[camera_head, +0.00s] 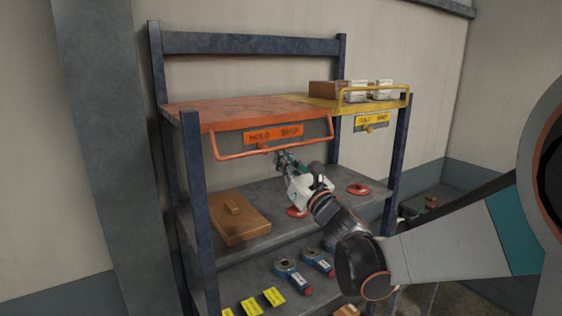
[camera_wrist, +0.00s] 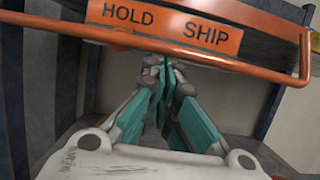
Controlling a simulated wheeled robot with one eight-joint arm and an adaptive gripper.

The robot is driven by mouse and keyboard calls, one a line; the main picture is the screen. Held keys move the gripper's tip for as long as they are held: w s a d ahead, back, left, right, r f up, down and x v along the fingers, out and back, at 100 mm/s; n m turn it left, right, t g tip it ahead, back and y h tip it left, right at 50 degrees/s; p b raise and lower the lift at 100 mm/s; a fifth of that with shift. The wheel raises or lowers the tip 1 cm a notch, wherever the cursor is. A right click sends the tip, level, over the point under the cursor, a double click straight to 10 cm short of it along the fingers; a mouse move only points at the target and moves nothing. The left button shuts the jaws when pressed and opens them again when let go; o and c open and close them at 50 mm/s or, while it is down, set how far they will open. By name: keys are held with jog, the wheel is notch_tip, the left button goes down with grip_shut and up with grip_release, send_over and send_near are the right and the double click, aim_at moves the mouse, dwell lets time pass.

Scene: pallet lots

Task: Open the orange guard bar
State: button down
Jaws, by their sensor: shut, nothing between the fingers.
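The orange guard bar (camera_head: 236,154) is a thin rail along the front of the orange half of the top shelf. It hangs below the shelf edge, in front of an orange "HOLD SHIP" label (camera_head: 273,134). In the wrist view the bar (camera_wrist: 205,57) crosses the upper part of the picture, below the label (camera_wrist: 165,25). My gripper (camera_head: 280,156) is shut and empty, with its fingertips just under the middle of the bar. In the wrist view the fingertips (camera_wrist: 167,64) appear close beneath the bar; I cannot tell whether they touch it.
A raised yellow guard bar (camera_head: 375,88) fronts boxes (camera_head: 357,90) on the right half. The middle shelf below my gripper holds a brown box (camera_head: 238,218) and red discs (camera_head: 359,189). Blue-grey posts (camera_head: 200,205) flank the shelves. The orange top (camera_head: 240,110) is bare.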

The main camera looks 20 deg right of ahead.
jog(key=shift+r, duration=0.15)
jog(key=s+g+p, duration=0.1)
jog(key=s+r+p, duration=0.1)
jog(key=s+d+r+g+p, duration=0.1)
jog(key=s+p, duration=0.1)
jog(key=shift+d+g+h, duration=0.1)
jog(key=shift+g+h, duration=0.2)
jog(key=shift+h, duration=0.1)
dwell(0.6)
